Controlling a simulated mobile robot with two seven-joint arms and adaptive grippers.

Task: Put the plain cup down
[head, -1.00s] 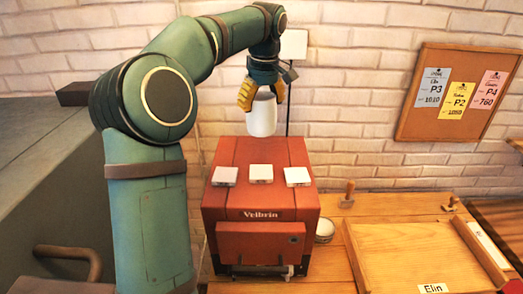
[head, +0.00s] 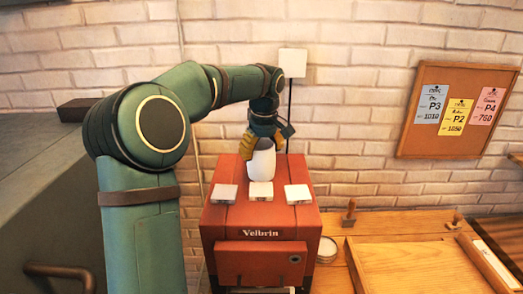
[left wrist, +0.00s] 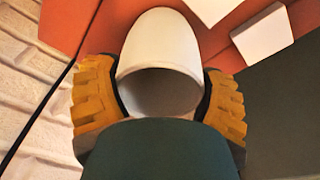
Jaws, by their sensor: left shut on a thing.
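The plain cup (head: 262,162) is white and unmarked, and it stands about upright over the top of the red kiln-like box (head: 225,221) labelled Velbrin. My left gripper (head: 262,145) has yellow fingers and is shut around the cup's upper part. In the left wrist view the cup (left wrist: 158,45) sits between both finger pads, its dark opening facing the camera. The cup's base appears just behind the middle white tile (head: 261,191). I cannot tell whether it touches the box top. My right gripper is not in view.
Two more white tiles lie on the box top, one left (head: 224,194) and one right (head: 298,195). A wooden tray (head: 420,268), a stamp (head: 349,214) and a small round tin (head: 327,249) are at right.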

